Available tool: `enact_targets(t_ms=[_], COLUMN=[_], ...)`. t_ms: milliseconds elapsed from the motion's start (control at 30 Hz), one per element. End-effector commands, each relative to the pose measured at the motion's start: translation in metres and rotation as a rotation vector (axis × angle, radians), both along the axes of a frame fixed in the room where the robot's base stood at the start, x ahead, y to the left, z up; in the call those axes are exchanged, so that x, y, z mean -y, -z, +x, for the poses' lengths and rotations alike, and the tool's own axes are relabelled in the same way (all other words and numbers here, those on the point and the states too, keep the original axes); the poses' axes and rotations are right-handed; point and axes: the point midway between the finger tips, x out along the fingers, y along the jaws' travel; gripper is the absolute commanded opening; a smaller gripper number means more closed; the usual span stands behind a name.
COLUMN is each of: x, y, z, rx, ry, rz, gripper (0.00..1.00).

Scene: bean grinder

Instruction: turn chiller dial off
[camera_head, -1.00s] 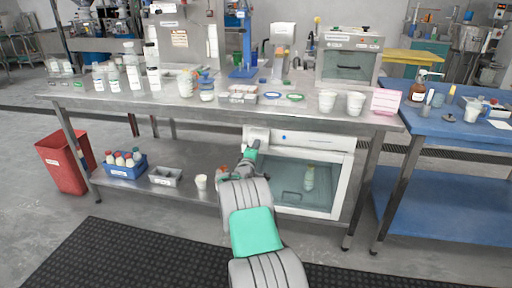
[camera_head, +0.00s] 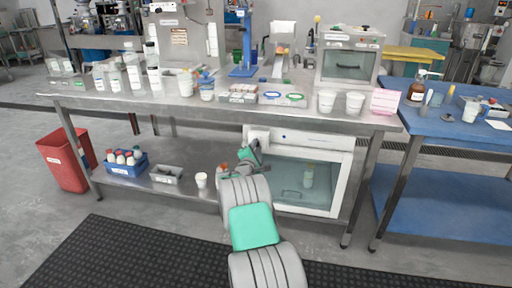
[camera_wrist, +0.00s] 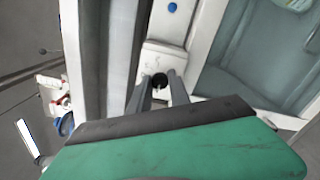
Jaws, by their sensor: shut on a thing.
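The chiller (camera_head: 345,180) is a white cabinet with a glass door, on the lower shelf under the steel table. In the head view my gripper (camera_head: 251,146) is at the chiller's upper left front and hides the dial. The dial's exact setting cannot be read.
A blue button (camera_wrist: 172,7) is on the panel near the dial. The steel tabletop (camera_head: 290,112) overhangs the chiller. A white cup (camera_head: 201,180), a grey bin (camera_head: 166,175) and a blue basket (camera_head: 125,164) stand left on the shelf.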

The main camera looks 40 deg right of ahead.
Motion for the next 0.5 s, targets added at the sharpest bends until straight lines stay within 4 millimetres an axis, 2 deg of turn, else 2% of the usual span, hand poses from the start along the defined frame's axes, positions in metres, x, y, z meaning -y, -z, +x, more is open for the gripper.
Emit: enact_targets(t_ms=[367, 400, 500], x=[0.0005, 0.0004, 0.0004], y=[0.0002, 0.0003, 0.0002], z=[-0.0005, -0.0004, -0.0003], rx=[-0.004, -0.004, -0.003], ry=[0.001, 0.001, 0.001], rz=[-0.003, -0.003, -0.002], gripper=[0.00, 0.26, 0.34])
